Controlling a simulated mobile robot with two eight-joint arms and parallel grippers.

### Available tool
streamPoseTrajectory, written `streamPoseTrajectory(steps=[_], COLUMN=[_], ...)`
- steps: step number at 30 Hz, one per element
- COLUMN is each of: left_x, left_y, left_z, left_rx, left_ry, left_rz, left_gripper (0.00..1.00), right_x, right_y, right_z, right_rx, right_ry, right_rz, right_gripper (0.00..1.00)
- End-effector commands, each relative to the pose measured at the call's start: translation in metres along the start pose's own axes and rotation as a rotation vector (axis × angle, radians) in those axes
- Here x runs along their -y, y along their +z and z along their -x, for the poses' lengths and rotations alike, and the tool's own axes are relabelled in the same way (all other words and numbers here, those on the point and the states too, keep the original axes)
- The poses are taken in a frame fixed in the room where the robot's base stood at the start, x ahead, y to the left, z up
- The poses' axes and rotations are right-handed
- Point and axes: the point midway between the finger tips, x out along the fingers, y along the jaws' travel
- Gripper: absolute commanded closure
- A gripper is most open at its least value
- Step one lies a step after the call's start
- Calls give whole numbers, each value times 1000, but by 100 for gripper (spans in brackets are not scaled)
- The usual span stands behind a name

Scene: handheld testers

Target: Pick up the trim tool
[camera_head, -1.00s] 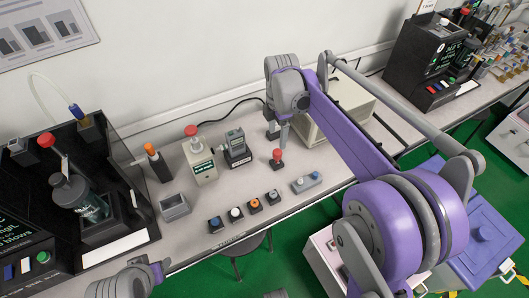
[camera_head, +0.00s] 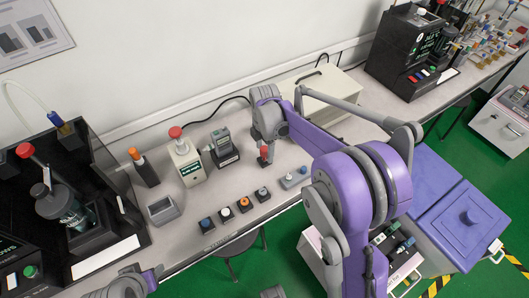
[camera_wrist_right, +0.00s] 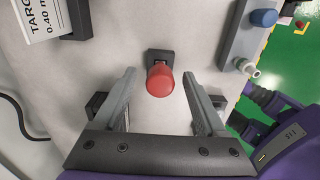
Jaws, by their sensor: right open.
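A red-knobbed tool (camera_head: 264,152), which I take to be the trim tool, stands upright on a small black base on the bench. In the right wrist view its red knob (camera_wrist_right: 160,82) is between the two open fingers of my right gripper (camera_wrist_right: 158,73), with a visible gap on each side. In the head view my right gripper (camera_head: 266,140) points down directly over the tool and partly hides it. Of my left arm, only a grey part shows at the bottom left; its fingers are not visible.
A handheld tester (camera_head: 224,147) and a beige box with a red button (camera_head: 187,162) stand to the left. A row of small knobs (camera_head: 244,204) lies in front, beside a grey block (camera_head: 293,178). A large beige case (camera_head: 318,95) stands behind, right.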

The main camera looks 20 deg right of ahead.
Motion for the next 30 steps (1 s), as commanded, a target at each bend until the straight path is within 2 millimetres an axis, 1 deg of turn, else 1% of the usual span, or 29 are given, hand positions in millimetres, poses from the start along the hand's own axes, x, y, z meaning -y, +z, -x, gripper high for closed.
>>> streamPoseTrajectory(steps=[5, 6, 11, 15, 18, 26, 30], left_x=[0, 0, 0, 0, 0, 0, 0], left_y=[0, 0, 0, 0, 0, 0, 0], left_z=[0, 0, 0, 0, 0, 0, 1], left_rx=[0, 0, 0, 0, 0, 0, 0], left_ry=[0, 0, 0, 0, 0, 0, 0], left_rz=[0, 0, 0, 0, 0, 0, 0], left_gripper=[50, 50, 50, 50, 50, 50, 50], right_x=[0, 0, 0, 0, 0, 0, 0], right_y=[0, 0, 0, 0, 0, 0, 0], right_z=[0, 0, 0, 0, 0, 0, 8], right_rx=[0, 0, 0, 0, 0, 0, 0], right_ry=[0, 0, 0, 0, 0, 0, 0], right_rz=[0, 0, 0, 0, 0, 0, 0], right_gripper=[26, 30, 58, 84, 100, 100, 100])
